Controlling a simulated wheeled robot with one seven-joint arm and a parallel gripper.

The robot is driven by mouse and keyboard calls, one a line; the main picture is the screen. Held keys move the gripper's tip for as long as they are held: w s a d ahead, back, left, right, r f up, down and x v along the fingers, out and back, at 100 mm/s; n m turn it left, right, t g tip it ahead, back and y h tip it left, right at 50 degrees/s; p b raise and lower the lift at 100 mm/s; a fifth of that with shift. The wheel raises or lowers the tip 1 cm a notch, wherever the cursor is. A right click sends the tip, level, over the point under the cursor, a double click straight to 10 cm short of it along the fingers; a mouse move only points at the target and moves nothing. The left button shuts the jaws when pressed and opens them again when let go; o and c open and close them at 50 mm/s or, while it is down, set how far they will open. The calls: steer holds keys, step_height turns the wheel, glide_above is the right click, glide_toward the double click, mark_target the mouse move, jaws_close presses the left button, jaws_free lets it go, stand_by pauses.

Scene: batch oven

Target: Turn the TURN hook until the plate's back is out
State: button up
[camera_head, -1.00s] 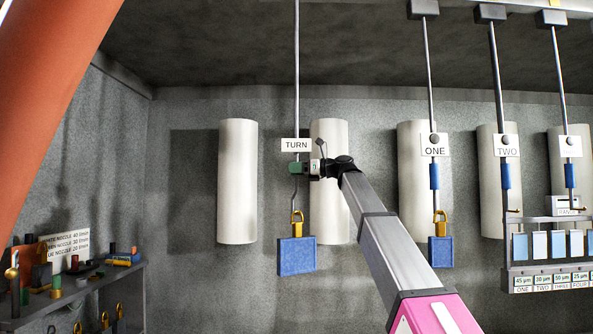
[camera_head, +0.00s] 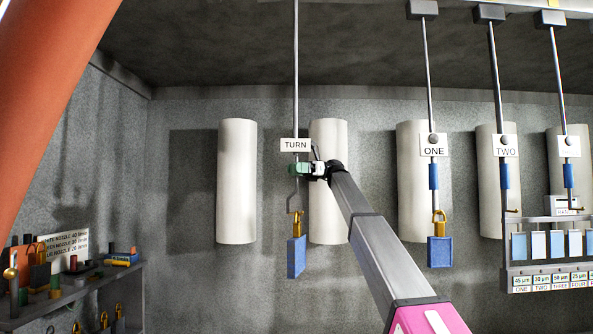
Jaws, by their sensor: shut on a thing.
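The TURN hook hangs on a thin rod (camera_head: 296,70) with a white TURN sign (camera_head: 295,145) on it. A blue plate (camera_head: 297,257) hangs from the hook's lower end by a brass loop (camera_head: 296,222). The plate is turned nearly edge-on, so it looks narrow. I cannot tell which of its faces shows. My gripper (camera_head: 300,169) is shut on the green grip of the hook, just below the sign. My arm reaches up to it from the lower right. The gripper's jaws are small and partly hidden at this distance.
Hook ONE (camera_head: 434,190) carries a blue plate (camera_head: 440,252) to the right. Hook TWO (camera_head: 504,175) and a rack of sample cards (camera_head: 548,272) stand farther right. White cylinders (camera_head: 237,180) line the back wall. A cluttered shelf (camera_head: 80,285) is at the lower left.

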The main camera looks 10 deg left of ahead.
steer(key=shift+n+g+h, duration=0.4)
steer(key=shift+g+h, duration=0.1)
steer(key=o, duration=0.9)
steer(key=shift+o, duration=0.2)
steer(key=shift+w, duration=0.1)
